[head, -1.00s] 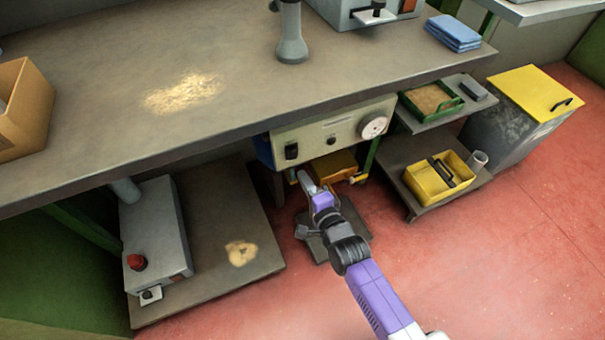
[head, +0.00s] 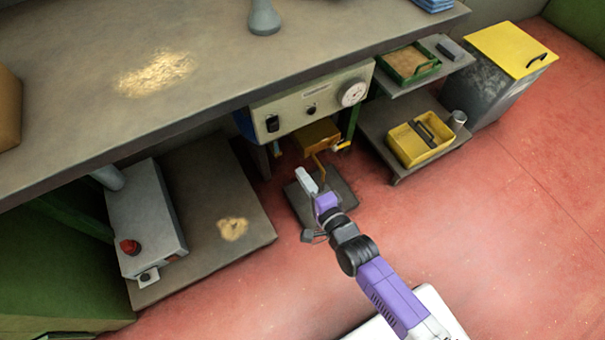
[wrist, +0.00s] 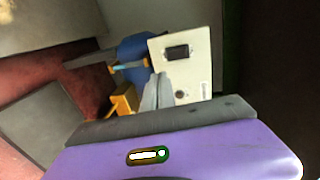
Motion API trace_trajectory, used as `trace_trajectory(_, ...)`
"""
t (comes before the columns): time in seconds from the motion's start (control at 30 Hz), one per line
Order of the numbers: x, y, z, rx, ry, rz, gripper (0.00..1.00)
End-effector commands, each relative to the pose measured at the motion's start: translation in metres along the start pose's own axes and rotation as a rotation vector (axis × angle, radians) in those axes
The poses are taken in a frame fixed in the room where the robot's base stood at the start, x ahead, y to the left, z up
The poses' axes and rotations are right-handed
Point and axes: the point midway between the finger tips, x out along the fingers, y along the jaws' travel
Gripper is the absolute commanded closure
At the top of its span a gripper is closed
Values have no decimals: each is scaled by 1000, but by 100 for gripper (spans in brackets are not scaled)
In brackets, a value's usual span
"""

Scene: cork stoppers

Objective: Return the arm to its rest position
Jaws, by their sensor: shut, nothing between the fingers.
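My purple and black arm reaches up from the lower right in the head view. My gripper (head: 304,178) is at its far end, over the dark plate on the floor and in front of the control panel. In the wrist view my gripper (wrist: 160,90) shows as grey fingers that look closed together, with nothing seen between them. The fingers point toward the pale panel (wrist: 190,60) with a dark switch. An orange-yellow part (wrist: 122,103) lies left of the fingers there.
The workbench (head: 200,60) spans the top. Below it are the control panel (head: 310,103), a low shelf with a grey box (head: 143,220), and a stand with a yellow tray (head: 407,158). A yellow-lidded bin (head: 512,48) stands at right. The red floor (head: 470,240) is open.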

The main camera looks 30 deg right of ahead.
Motion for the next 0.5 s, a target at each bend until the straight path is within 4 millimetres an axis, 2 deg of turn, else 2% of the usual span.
trace_trajectory(0.33,0,0,0,-9,0,0,100)
trace_trajectory(0.5,1,-4,0,-147,-1,-7,100)
